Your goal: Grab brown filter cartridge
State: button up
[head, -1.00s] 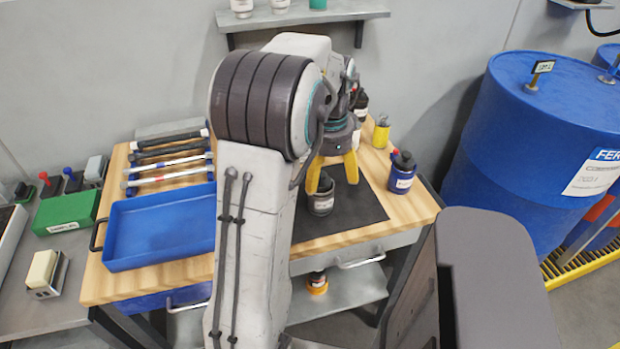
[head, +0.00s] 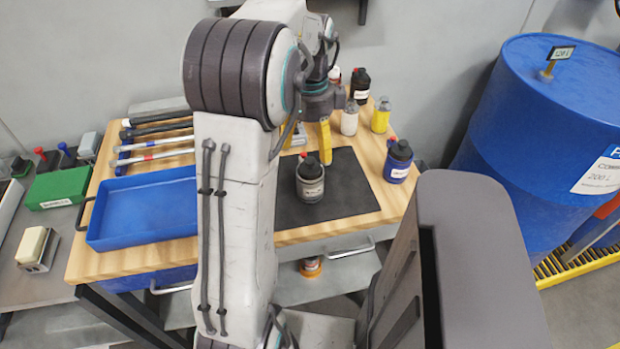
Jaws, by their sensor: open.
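A grey-brown container with a dark cap and a pale label (head: 310,186) stands upright on the black mat (head: 350,190) on the wooden workbench. It is the closest match to the brown filter cartridge, though its colour looks more grey than brown. My gripper (head: 307,138) is open, its yellow fingers showing just above and behind the container in the picture. One finger is partly hidden by my arm. I cannot tell the exact gap between the fingers and the container.
A blue bottle (head: 399,162) stands right of the mat. White (head: 349,120), black (head: 360,86) and yellow (head: 381,115) containers stand behind. A blue tray (head: 145,212) and several tools lie left. A blue drum (head: 545,115) stands right of the bench.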

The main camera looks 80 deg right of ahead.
aim_at(310, 160)
jog(key=shift+m, duration=0.7)
jog(key=shift+f, duration=0.25)
jog(key=shift+d+f, duration=0.1)
jog(key=shift+f, duration=3.35)
jog(key=c, duration=1.4)
